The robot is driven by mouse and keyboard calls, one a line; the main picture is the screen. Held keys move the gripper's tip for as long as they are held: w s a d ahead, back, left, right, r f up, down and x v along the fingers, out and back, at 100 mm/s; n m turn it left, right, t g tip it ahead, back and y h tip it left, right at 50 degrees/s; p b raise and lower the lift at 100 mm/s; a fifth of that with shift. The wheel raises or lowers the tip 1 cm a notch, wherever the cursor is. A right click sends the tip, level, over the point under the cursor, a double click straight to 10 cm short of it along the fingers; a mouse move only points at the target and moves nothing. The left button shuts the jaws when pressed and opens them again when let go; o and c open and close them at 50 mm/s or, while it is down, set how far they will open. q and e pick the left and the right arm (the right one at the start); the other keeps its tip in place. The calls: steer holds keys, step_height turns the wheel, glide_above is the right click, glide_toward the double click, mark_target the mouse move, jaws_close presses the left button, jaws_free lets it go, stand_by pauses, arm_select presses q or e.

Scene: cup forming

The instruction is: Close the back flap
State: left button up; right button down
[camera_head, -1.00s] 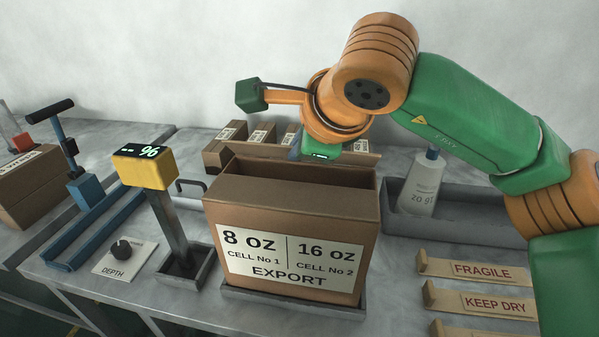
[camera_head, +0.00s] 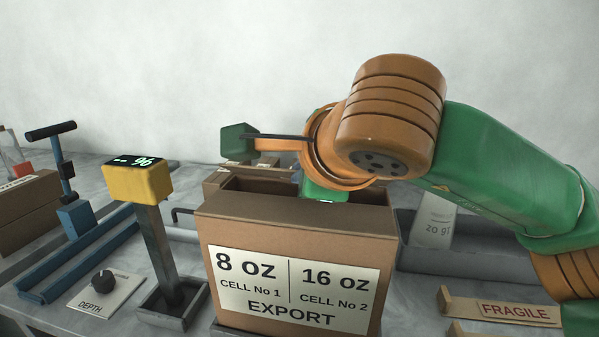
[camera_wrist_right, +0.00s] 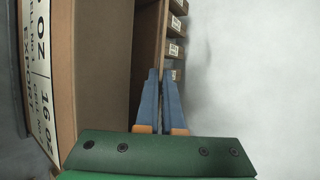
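The brown export carton (camera_head: 290,225) stands open at the top, its labelled side facing me. A brown panel lies along the front part of its top, with a dark gap behind. The back flap (camera_wrist_right: 152,40) shows in the right wrist view as an upright panel along the far side of that gap. My right gripper (camera_wrist_right: 160,80) has its two blue fingers close together, apparently shut, at the back flap's edge. Whether they touch it I cannot tell. My left gripper is out of view.
Small cartons (camera_head: 265,162) stand behind the carton. A yellow-headed display post (camera_head: 140,183) stands close on its left, with a depth dial (camera_head: 103,280) beside it. A grey tray (camera_head: 440,258) and a FRAGILE block (camera_head: 500,308) lie to the right.

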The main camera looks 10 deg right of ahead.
steer(key=c, duration=1)
jaws_free()
steer(key=shift+c, duration=0.2)
steer(key=v, duration=0.7)
steer(key=shift+s+b, duration=0.1)
steer(key=shift+b, duration=0.3)
